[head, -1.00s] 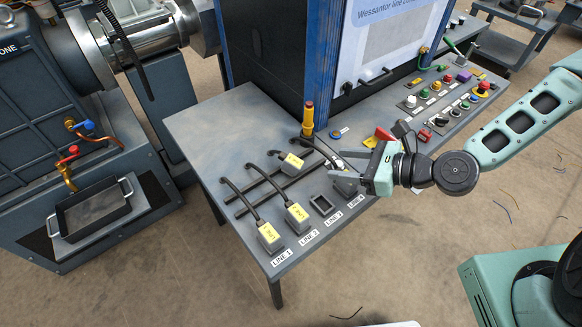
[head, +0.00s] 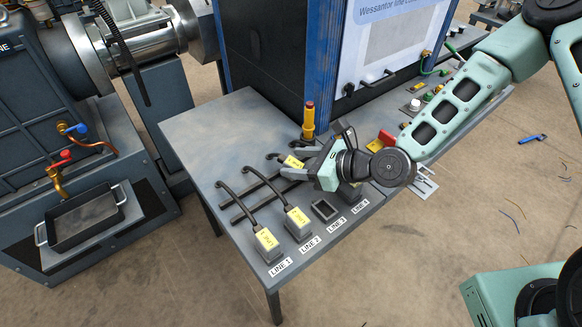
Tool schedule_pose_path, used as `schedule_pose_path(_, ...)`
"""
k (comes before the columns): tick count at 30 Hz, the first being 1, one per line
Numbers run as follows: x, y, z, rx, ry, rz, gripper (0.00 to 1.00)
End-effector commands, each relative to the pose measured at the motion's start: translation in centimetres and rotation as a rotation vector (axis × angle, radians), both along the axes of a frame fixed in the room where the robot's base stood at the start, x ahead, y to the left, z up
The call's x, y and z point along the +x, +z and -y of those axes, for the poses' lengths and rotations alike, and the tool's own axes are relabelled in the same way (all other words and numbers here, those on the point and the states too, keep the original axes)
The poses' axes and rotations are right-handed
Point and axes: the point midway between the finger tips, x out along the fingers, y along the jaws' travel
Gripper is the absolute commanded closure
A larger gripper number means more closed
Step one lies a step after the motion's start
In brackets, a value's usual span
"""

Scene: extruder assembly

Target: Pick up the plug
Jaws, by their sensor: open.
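The LINE 3 socket (head: 324,210) is an empty dark frame. Plugs with yellow labels stand at LINE 1 (head: 267,244) and LINE 2 (head: 298,223). The LINE 4 place is mostly hidden under my wrist.
A yellow post with a red top (head: 309,120) stands just behind my gripper. The blue-framed cabinet (head: 263,60) rises at the table's back. Buttons and a red part (head: 387,137) are right of my wrist. The table's left part (head: 215,130) is clear.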

Motion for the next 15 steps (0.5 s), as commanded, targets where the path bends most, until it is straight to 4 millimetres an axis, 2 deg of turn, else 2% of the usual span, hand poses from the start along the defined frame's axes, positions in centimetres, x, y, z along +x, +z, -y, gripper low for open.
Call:
schedule_pose_path(7,1.7,-1.4,-2.7,0.0,0.003,0.001,0.47)
schedule_pose_path(15,2.0,-1.7,-3.2,0.0,0.001,0.0,0.47)
